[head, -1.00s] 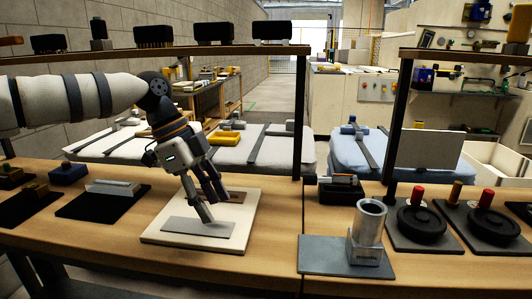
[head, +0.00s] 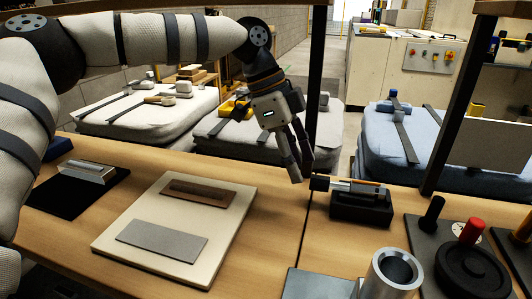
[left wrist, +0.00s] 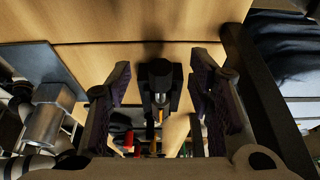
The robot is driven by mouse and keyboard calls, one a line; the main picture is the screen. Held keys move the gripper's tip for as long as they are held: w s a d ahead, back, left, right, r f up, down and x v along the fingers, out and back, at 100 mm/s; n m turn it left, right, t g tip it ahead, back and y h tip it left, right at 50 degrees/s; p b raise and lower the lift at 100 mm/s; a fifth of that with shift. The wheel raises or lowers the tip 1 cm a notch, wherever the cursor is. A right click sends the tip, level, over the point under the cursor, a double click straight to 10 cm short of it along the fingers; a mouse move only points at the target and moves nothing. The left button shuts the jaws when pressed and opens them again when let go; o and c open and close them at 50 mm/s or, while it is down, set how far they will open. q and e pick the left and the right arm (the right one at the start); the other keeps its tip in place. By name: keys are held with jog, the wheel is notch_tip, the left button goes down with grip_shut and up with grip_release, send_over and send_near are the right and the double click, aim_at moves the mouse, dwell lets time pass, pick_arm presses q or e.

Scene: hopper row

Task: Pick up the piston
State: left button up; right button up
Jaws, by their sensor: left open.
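The piston (head: 350,187), a silver rod with a black block-shaped end, lies across a black holder (head: 362,210) on the wooden bench. My left gripper (head: 300,175) is open and empty, pointing down just left of the piston's black end in the head view. In the left wrist view the piston (left wrist: 160,82) shows ahead, between the spread fingers of my left gripper (left wrist: 158,95). A gap to the fingers shows there. My right gripper is not in view.
A hollow metal cylinder (head: 392,275) stands in front of the holder. A cream board (head: 225,235) with a grey and a brown plate lies to the left. A black handwheel (head: 472,270) and a shelf post (head: 458,110) are to the right.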

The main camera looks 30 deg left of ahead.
aim_at(316, 177)
pick_arm(q)
jog(key=shift+w+d, duration=0.25)
jog(key=shift+d, duration=0.9)
jog(key=shift+x, duration=1.15)
jog(key=shift+w+d+f, duration=0.15)
jog(key=shift+d+f, duration=0.1)
jog(key=shift+f, duration=0.05)
grip_shut()
